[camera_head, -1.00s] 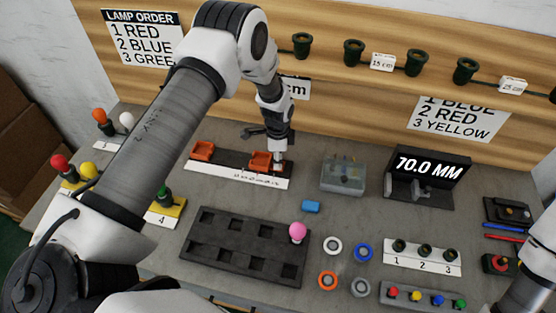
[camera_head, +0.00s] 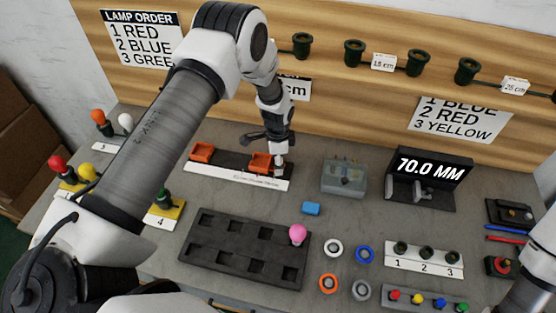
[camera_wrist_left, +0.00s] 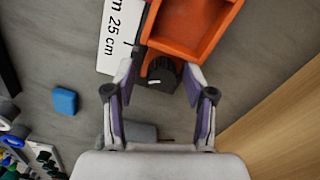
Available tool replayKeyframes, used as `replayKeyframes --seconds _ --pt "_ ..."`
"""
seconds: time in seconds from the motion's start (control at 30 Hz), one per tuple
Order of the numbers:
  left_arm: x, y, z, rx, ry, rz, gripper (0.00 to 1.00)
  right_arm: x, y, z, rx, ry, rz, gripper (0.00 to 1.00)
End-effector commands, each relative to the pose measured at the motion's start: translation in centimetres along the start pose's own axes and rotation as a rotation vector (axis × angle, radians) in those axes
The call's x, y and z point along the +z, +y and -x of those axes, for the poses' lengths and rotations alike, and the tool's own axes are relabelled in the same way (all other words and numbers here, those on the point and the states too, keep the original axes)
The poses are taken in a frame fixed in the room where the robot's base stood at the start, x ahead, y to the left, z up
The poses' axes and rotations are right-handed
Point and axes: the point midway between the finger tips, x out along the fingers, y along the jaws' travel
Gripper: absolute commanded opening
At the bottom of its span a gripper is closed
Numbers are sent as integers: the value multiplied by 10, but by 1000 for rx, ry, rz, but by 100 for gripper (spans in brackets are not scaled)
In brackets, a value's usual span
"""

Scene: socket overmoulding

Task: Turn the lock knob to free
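The black lock knob with a white mark (camera_wrist_left: 162,75) sits against the end of an orange block (camera_wrist_left: 190,30) in the left wrist view. My left gripper (camera_wrist_left: 163,72) is open, with one finger on each side of the knob and small gaps visible. In the head view my left gripper (camera_head: 279,168) points down at the right end of the slide rail, beside the right orange block (camera_head: 261,161). It hides the knob there. A second orange block (camera_head: 202,151) is at the rail's left end. The white scale strip (camera_head: 225,176) runs along the front.
A clear box (camera_head: 344,177) and a gauge reading 70.0 MM (camera_head: 430,165) stand to the right. The wooden back panel (camera_head: 340,80) rises behind.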

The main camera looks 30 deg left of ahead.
Motion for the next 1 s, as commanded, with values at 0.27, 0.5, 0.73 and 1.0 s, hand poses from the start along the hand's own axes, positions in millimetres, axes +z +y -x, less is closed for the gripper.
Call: replayKeyframes --seconds 0.27,0.5,0.73,1.0 --pt "-1 -2 5 -5 3 0 56 0 0 1 0 0 0 40" --pt "-2 -3 51 -8 5 0 56 0 0 1 0 0 0 40" --pt "-1 -2 105 -4 3 -1 56 0 0 0 0 0 0 40" --pt "-1 -1 121 -2 1 0 56 0 0 1 0 0 0 40"
